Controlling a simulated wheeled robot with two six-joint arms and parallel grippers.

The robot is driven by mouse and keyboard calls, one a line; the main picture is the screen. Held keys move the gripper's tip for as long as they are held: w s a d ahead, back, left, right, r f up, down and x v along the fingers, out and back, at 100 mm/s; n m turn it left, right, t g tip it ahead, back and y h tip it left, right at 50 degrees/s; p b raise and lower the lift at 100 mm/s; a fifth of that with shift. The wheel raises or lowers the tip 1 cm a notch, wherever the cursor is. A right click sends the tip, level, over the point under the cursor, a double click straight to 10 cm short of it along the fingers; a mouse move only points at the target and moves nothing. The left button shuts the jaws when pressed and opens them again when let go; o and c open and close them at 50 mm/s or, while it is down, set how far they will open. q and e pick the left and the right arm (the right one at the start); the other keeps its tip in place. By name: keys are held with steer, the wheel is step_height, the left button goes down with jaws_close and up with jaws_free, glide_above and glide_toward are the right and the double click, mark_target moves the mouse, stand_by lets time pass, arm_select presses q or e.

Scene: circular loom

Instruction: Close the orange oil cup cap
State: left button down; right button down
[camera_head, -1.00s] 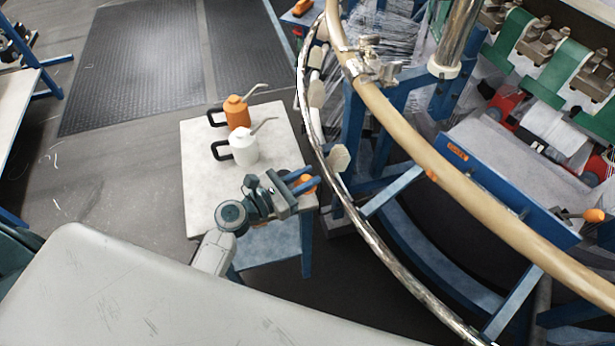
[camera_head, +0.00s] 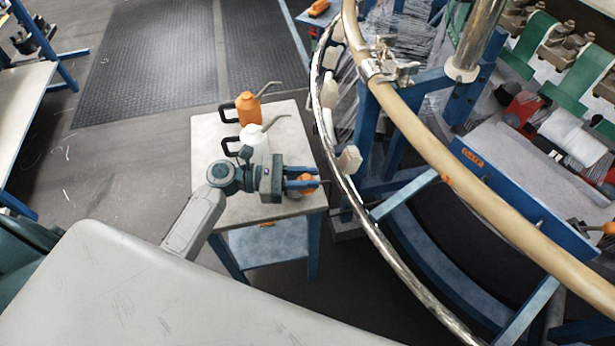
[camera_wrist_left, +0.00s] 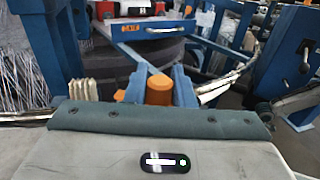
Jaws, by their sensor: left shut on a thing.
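My left gripper (camera_head: 302,184) is over the right front part of the small table. Its blue fingers are shut on an orange piece (camera_head: 307,186), which looks like the orange cap. The left wrist view shows this orange piece (camera_wrist_left: 159,89) between the two fingers. Its lower part is hidden, and I cannot tell whether it touches anything below. An orange oil can (camera_head: 248,108) with a thin spout and black handle stands at the table's back. A white oil can (camera_head: 255,142) stands in front of it, partly hidden by my wrist. My right gripper is not in view.
The small table (camera_head: 207,128) has free room at its back right. The loom's curved metal rail (camera_head: 330,160) and wooden ring (camera_head: 420,130) run close on the right.

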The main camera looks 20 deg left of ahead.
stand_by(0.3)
arm_select(q)
steer(key=c, duration=1.3)
jaws_free()
steer(key=shift+o, duration=0.2)
steer(key=shift+s+a, duration=0.1)
steer(key=shift+a, duration=0.15)
steer(key=p+v, duration=0.1)
steer(key=v, duration=0.9)
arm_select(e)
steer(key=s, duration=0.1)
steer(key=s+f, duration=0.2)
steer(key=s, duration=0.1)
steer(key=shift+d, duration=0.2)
arm_select(q)
steer(key=shift+a, duration=0.15)
